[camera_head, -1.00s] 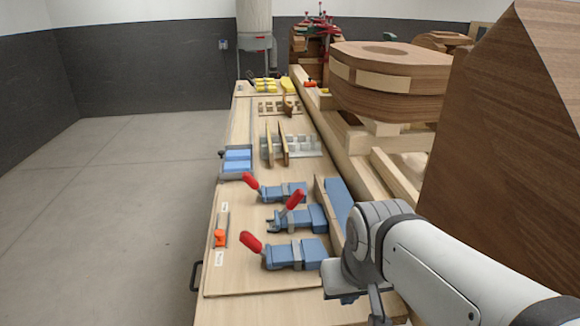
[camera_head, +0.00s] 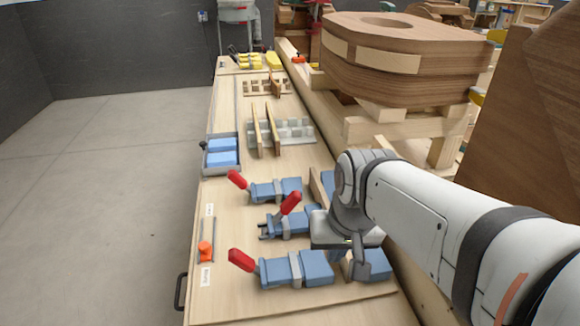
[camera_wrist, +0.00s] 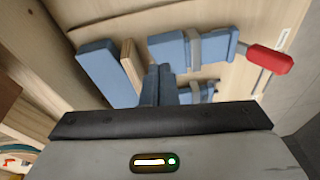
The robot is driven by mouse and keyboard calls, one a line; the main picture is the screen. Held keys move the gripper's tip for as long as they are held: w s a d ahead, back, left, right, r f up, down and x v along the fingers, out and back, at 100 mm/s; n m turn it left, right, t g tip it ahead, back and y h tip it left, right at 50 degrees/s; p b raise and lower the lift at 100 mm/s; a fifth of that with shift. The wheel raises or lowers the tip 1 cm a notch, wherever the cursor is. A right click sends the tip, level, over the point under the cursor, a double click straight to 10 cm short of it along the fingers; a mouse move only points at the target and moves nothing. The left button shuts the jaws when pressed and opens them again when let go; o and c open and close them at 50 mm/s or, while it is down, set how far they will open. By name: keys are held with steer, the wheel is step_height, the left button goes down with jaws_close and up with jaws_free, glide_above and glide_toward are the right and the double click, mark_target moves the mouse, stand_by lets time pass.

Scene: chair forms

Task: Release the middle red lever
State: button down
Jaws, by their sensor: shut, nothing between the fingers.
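The middle red lever (camera_head: 291,203) leans up and to the right on the middle blue clamp (camera_head: 292,222). The far red lever (camera_head: 237,179) and near red lever (camera_head: 242,260) lean up and to the left on their clamps. My gripper (camera_head: 352,268) is shut and empty, apart from the levers, at the right ends of the clamps. It hides part of the middle clamp's right side. In the wrist view my closed fingers (camera_wrist: 158,84) show in front of a blue clamp with a red lever (camera_wrist: 270,58); I cannot tell which clamp that is.
The wooden bench (camera_head: 225,285) carries the clamps, an orange-knobbed slider (camera_head: 205,250), a blue box (camera_head: 222,152) and slotted racks (camera_head: 280,130). Large wooden forms (camera_head: 400,60) stand right of the bench. The floor (camera_head: 110,200) at left is clear.

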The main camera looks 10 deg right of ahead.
mark_target(284, 210)
steer(key=w+d+m+g+y+b, duration=0.1)
steer(key=w+d+m+y, duration=0.45)
steer(key=w+m, duration=0.35)
steer(key=w+d+m+g+y+b, duration=0.2)
steer(key=w+d+m+y, duration=0.2)
steer(key=w+d+m, duration=0.5)
steer(key=shift+n, duration=0.7)
steer(key=a+f, duration=0.2)
steer(key=a, duration=0.1)
steer(key=w+a+f, duration=0.1)
steer(key=a+f, duration=0.1)
steer(key=a, duration=0.1)
steer(key=w+a+f+p, duration=0.1)
steer(key=a+f, duration=0.1)
steer(key=a, duration=0.3)
steer(key=a+r+p, duration=0.1)
steer(key=a, duration=0.1)
steer(key=shift+w+r, duration=0.1)
steer(key=shift+r, duration=0.1)
steer(key=shift+a+r, duration=0.2)
steer(key=shift+a, duration=0.15)
